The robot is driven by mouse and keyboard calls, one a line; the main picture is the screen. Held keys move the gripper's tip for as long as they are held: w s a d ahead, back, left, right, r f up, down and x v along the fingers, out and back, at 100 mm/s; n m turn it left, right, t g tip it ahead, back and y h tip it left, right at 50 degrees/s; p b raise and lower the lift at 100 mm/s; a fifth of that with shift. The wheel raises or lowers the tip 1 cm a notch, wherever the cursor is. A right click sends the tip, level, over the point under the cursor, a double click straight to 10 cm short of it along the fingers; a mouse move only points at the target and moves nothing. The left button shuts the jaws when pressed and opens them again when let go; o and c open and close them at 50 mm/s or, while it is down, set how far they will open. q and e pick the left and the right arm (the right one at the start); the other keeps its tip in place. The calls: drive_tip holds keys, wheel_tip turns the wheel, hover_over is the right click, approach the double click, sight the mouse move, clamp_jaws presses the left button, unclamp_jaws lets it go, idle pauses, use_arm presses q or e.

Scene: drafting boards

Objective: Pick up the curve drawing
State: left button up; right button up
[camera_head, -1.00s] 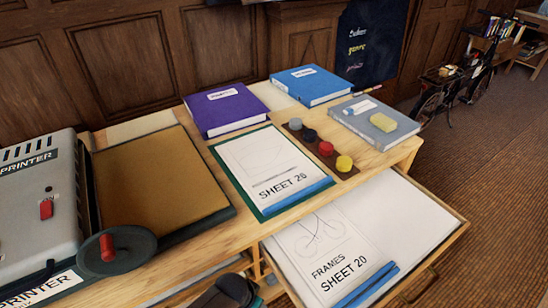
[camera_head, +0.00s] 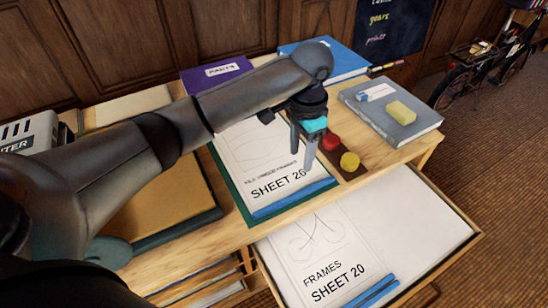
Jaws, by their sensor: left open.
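A white drawing sheet marked SHEET 20 (camera_head: 248,165) lies on a green board on the desk. It bears faint lines and a blue strip along its near edge. A second sheet, marked FRAMES SHEET 20 (camera_head: 318,250), lies in the open drawer and shows thin curved lines. I cannot tell by name which one is the curve drawing. My left gripper (camera_head: 302,158) points down, open, over the right side of the desk sheet, beside the coloured knobs. My left arm hides part of that sheet. No right gripper shows.
A red knob (camera_head: 331,141) and a yellow knob (camera_head: 349,161) sit right of the gripper. The open drawer (camera_head: 440,225) juts out in front.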

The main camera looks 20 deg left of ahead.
use_arm(q)
drive_tip(key=b, duration=0.2)
hover_over(296, 195)
wheel_tip(296, 195, down, 8)
drive_tip(key=shift+w+f, duration=0.1)
drive_tip(key=shift+f, duration=0.15)
drive_tip(key=shift+f+b, duration=0.4)
drive_tip(key=shift+f, duration=0.3)
wheel_tip(296, 195, down, 5)
drive_tip(key=shift+r+b, duration=0.2)
drive_tip(key=shift+b, duration=0.75)
drive_tip(key=shift+f, duration=0.2)
drive_tip(key=shift+c, duration=1.3)
drive_tip(key=shift+r, duration=0.1)
clamp_jaws()
use_arm(e)
drive_tip(key=shift+d+f, duration=0.25)
drive_tip(key=shift+f, duration=1)
drive_tip(key=shift+d+f, duration=0.2)
drive_tip(key=shift+f, duration=1)
